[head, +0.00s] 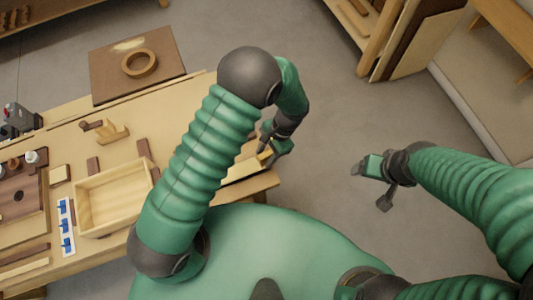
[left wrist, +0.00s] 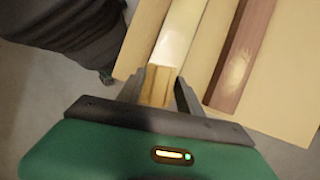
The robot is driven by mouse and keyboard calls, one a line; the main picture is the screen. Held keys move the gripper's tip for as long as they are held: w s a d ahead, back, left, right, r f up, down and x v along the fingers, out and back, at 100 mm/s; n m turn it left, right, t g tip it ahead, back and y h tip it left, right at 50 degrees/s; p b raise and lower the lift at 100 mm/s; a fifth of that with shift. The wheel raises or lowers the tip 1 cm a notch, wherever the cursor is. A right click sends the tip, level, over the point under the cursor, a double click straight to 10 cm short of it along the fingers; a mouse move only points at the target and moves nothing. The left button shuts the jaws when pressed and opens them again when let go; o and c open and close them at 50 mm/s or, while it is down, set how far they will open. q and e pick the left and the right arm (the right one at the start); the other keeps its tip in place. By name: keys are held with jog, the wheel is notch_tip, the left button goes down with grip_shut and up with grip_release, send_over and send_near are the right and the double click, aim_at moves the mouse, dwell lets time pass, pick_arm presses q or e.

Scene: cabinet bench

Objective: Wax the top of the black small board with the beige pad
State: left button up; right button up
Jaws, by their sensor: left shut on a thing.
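My left gripper (head: 270,146) is at the right end of the bench, beyond my left arm. A glossy cream strip (left wrist: 182,32) runs on from the block. A reddish-brown strip (left wrist: 240,55) lies to its right. I cannot pick out a black small board; my left arm hides part of the bench. My right gripper (head: 378,184) hangs over the floor, fingers apart and empty.
The wooden bench (head: 122,155) carries an open wooden box (head: 112,197), a strip with blue pieces (head: 67,228) and several small wooden pieces. A brown board with a wooden ring (head: 139,63) is behind it. The floor right of the bench is clear.

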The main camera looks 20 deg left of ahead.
pick_arm(q)
notch_tip(320, 180, up, 2)
jog(key=shift+r+p, duration=0.1)
jog(key=shift+p, duration=0.2)
jog(key=shift+s+a+r+p, duration=0.15)
jog(key=shift+a+r+p, duration=0.05)
jog(key=shift+r+p, duration=0.35)
jog(key=shift+s+a+r+p, duration=0.1)
jog(key=shift+a+r+p, duration=0.1)
jog(key=shift+r+p, duration=0.3)
jog(key=shift+r, duration=0.45)
jog(key=shift+w+r+p, duration=0.15)
jog(key=shift+r+p, duration=0.55)
jog(key=shift+p, duration=0.15)
jog(key=shift+d+r+p, duration=0.3)
jog(key=shift+r, duration=0.1)
pick_arm(e)
jog(key=v, duration=0.6)
jog(key=shift+w, duration=0.15)
pick_arm(q)
jog(key=shift+a, duration=0.25)
pick_arm(e)
jog(key=shift+w+a+r, duration=0.1)
jog(key=shift+a, duration=0.15)
pick_arm(q)
jog(key=shift+d, duration=0.2)
pick_arm(e)
jog(key=shift+d, duration=0.2)
